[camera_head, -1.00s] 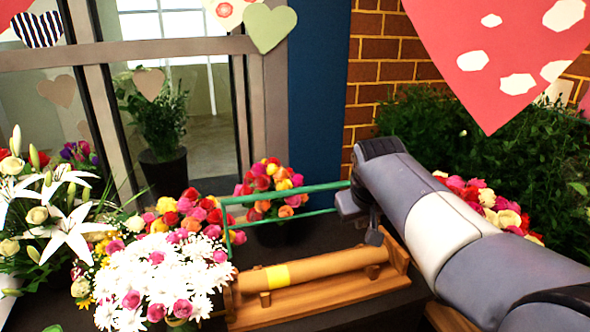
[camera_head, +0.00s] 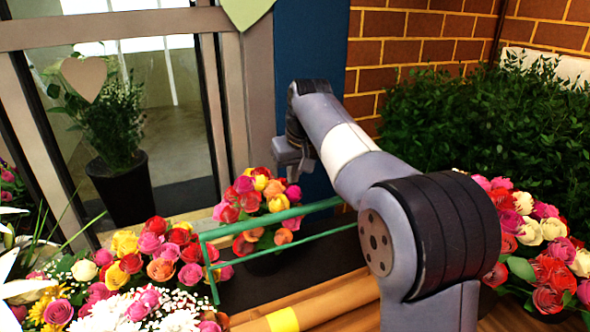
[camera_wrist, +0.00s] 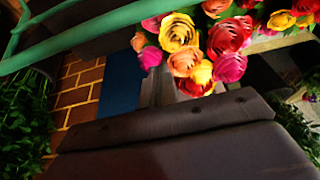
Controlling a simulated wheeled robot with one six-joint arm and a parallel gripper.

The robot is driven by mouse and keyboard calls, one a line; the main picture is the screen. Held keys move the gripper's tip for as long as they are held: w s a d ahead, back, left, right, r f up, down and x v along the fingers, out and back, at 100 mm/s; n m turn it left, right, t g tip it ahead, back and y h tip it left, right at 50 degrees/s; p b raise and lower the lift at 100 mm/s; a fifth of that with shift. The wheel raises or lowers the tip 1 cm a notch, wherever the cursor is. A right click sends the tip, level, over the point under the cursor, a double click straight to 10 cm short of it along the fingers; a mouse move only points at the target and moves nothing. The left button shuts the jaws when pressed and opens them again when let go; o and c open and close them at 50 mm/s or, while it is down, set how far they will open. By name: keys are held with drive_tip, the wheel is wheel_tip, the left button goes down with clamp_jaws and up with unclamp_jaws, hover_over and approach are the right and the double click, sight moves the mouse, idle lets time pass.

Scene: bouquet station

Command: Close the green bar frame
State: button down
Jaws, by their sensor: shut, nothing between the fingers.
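The green bar frame (camera_head: 275,217) stands raised over the wooden roll holder, with two long bars and a short upright (camera_head: 211,272) at the left. Its right end is hidden behind my arm. Its bars also cross the upper left of the wrist view (camera_wrist: 95,32). A tan paper roll (camera_head: 325,303) with a yellow band lies in the holder below. My gripper (camera_head: 291,166) is small in the head view, shut and empty, above the frame's upper bar near the blue wall panel. I see no clear contact with the frame.
A bunch of roses (camera_head: 262,200) stands just behind the frame and close to my gripper; it also shows in the wrist view (camera_wrist: 200,48). More flowers (camera_head: 140,265) crowd the left, and others (camera_head: 545,250) the right. A brick wall (camera_head: 415,50) is behind.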

wheel_tip(320, 180, down, 6)
drive_tip(key=s+p, duration=0.1)
drive_tip(key=shift+s+d, duration=0.3)
drive_tip(key=shift+d, duration=0.05)
drive_tip(key=shift+s+f+b, duration=0.1)
drive_tip(key=shift+b, duration=0.25)
